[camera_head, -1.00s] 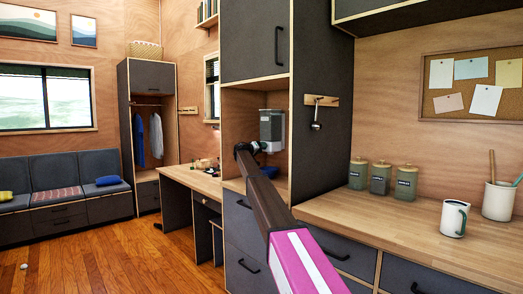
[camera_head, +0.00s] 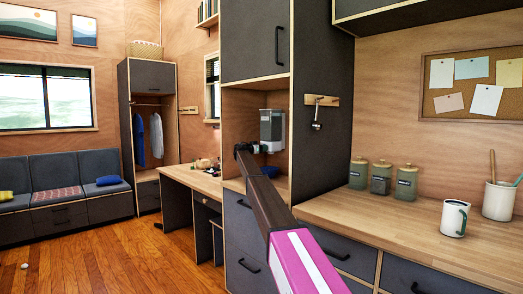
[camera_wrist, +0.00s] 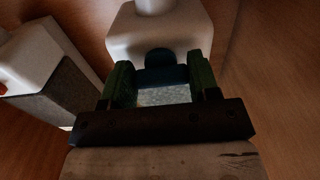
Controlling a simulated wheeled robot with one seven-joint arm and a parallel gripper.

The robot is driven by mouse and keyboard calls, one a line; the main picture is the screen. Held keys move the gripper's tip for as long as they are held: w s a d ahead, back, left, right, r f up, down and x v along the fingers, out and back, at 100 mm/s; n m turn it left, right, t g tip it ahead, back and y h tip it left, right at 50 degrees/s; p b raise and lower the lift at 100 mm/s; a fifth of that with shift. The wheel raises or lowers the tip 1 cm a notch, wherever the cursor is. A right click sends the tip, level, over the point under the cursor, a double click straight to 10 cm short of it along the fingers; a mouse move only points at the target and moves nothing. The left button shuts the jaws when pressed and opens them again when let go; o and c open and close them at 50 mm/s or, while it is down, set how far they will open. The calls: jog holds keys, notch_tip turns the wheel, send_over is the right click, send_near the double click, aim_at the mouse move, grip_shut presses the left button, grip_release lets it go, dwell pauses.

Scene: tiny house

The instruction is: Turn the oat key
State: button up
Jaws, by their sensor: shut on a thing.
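The oat key (camera_wrist: 165,77) is a dark blue piece on the front of a pale dispenser (camera_wrist: 160,28) in the wrist view. My gripper (camera_wrist: 160,68) is shut on the key, with one green finger pad on each side of it. The key's round top shows against the dispenser body. In the head view, my gripper (camera_head: 259,148) reaches into the cabinet niche, at the lower front of the grey and white dispenser (camera_head: 271,126). My arm and gripper hide the key there. Any label on the dispenser is too small or dark to read.
A second pale unit with a grey panel (camera_wrist: 48,85) stands close on the left in the wrist view. The niche walls are near. In the head view, several canisters (camera_head: 381,178) and a mug (camera_head: 454,218) stand on the counter (camera_head: 400,225) at right.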

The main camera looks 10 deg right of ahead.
jog(key=shift+s+f, duration=0.1)
dwell(0.4)
jog(key=o, duration=0.9)
jog(key=shift+a, duration=0.15)
jog(key=v, duration=1)
jog(key=shift+s+a, duration=0.2)
jog(key=shift+a, duration=0.05)
